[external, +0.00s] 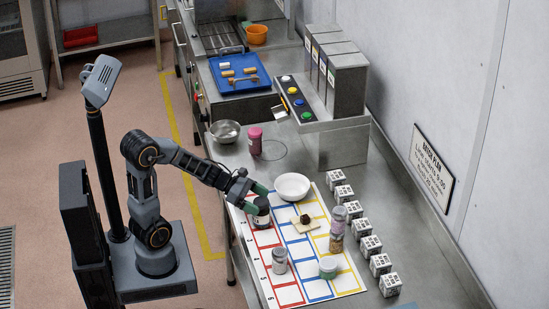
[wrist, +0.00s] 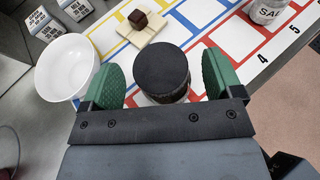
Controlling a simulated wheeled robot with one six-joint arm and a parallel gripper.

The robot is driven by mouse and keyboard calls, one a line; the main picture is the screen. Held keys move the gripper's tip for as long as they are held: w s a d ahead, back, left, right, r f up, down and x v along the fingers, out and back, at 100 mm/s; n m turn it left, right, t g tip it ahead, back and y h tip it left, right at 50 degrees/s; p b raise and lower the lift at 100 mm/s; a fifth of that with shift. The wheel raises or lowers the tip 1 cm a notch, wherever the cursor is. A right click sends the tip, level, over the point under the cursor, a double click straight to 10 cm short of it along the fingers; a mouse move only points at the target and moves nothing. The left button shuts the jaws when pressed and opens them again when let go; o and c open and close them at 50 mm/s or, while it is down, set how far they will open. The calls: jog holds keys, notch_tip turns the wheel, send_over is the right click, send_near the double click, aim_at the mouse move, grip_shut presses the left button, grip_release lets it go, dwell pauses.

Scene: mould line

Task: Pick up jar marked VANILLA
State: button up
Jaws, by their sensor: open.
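A dark jar with a flat black lid (wrist: 161,72) stands on the marked mat between my green-padded fingers; it also shows in the external view (external: 262,216). No readable VANILLA marking shows on it; its label side is mostly hidden. My gripper (external: 250,196) is open, with one finger on each side of this jar.
A white bowl (wrist: 65,68) stands close to my left finger in the wrist view. A board with a brown cube (wrist: 138,18) lies beyond the jar. A jar reading "SAL" (wrist: 268,10) stands at upper right. A pink-lidded jar (external: 255,141) stands farther back. White boxes (external: 371,246) line the right.

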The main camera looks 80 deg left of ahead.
jog(key=shift+w+d+f, duration=0.3)
jog(key=shift+w+d, duration=0.1)
jog(key=shift+w, duration=0.15)
jog(key=c, duration=1.1)
jog(key=shift+c, duration=0.2)
